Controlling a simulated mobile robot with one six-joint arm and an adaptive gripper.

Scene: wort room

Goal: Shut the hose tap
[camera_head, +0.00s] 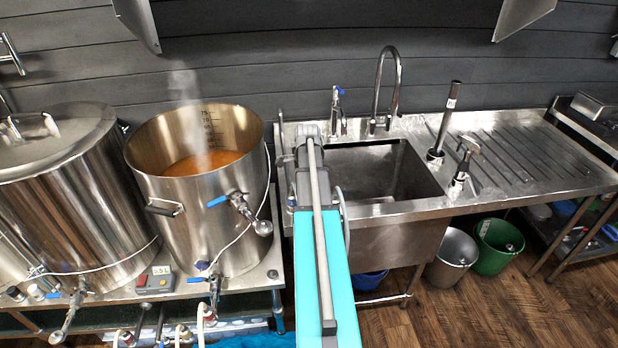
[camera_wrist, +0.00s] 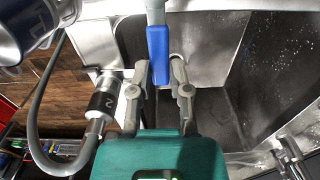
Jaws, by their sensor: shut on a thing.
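In the wrist view, my gripper (camera_wrist: 159,72) has its fingers closed on either side of a blue tap lever (camera_wrist: 157,40). The lever hangs from a grey stem at the top of the picture, and its lower end sits between the fingertips. The hose tap's body is out of sight there. In the head view my own arm covers the sink's left end and hides the fingers and lever. I cannot tell whether water is running.
The steel sink (camera_head: 440,207) has a gooseneck spout (camera_head: 380,85) and a small blue-levered tap (camera_head: 337,110) behind it. Left stands a steaming open kettle (camera_head: 165,205) with its own blue-levered valve (camera_head: 240,203). Grey (camera_head: 452,258) and green (camera_head: 497,245) buckets stand below.

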